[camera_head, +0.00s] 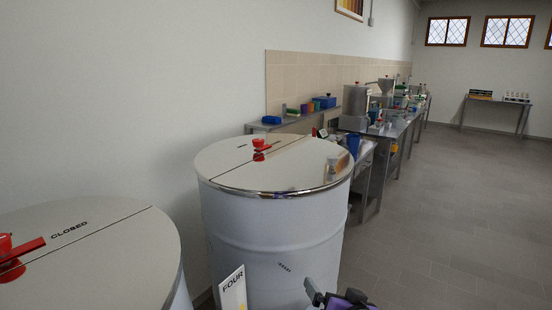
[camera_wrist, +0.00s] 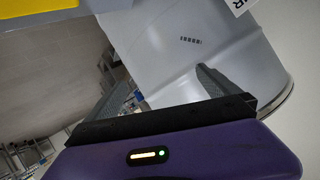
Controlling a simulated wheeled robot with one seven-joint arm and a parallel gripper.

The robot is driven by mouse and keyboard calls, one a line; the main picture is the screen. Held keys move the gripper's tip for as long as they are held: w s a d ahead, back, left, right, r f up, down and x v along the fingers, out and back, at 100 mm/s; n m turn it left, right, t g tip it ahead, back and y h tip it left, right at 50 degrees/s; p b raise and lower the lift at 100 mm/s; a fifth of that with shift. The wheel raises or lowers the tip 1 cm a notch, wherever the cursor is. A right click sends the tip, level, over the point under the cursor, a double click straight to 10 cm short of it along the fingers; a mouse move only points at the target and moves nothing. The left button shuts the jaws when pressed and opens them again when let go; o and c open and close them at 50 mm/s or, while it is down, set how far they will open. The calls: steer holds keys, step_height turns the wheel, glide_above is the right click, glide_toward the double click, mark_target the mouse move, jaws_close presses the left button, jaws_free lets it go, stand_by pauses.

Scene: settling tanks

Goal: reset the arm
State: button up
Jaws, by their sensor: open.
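My gripper (camera_wrist: 168,88) shows in the wrist view with its two grey fingers spread apart and nothing between them. Its purple body fills the bottom of that view. In the head view, part of my arm shows at the bottom edge, in front of the lower part of a large white tank (camera_head: 275,235). The tank's pale wall (camera_wrist: 190,60) lies beyond the fingers in the wrist view. The gap between the fingers and the wall cannot be judged.
A second tank (camera_head: 95,260) stands at the lower left; both lids carry red handles. A sign reading FOUR (camera_head: 232,290) stands before the middle tank. Metal tables (camera_head: 395,130) with equipment line the left wall. The grey floor (camera_head: 455,220) at right is clear.

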steer(key=s+d+n+t+h, duration=0.1)
steer(key=s+d, duration=0.2)
steer(key=s, duration=2.1)
steer(key=s+d+n+t+h, duration=0.1)
steer(key=s+d, duration=0.2)
steer(key=s, duration=2.1)
steer(key=shift+s+d+r+n, duration=0.2)
steer(key=shift+r+n, duration=0.1)
steer(key=shift+r, duration=0.05)
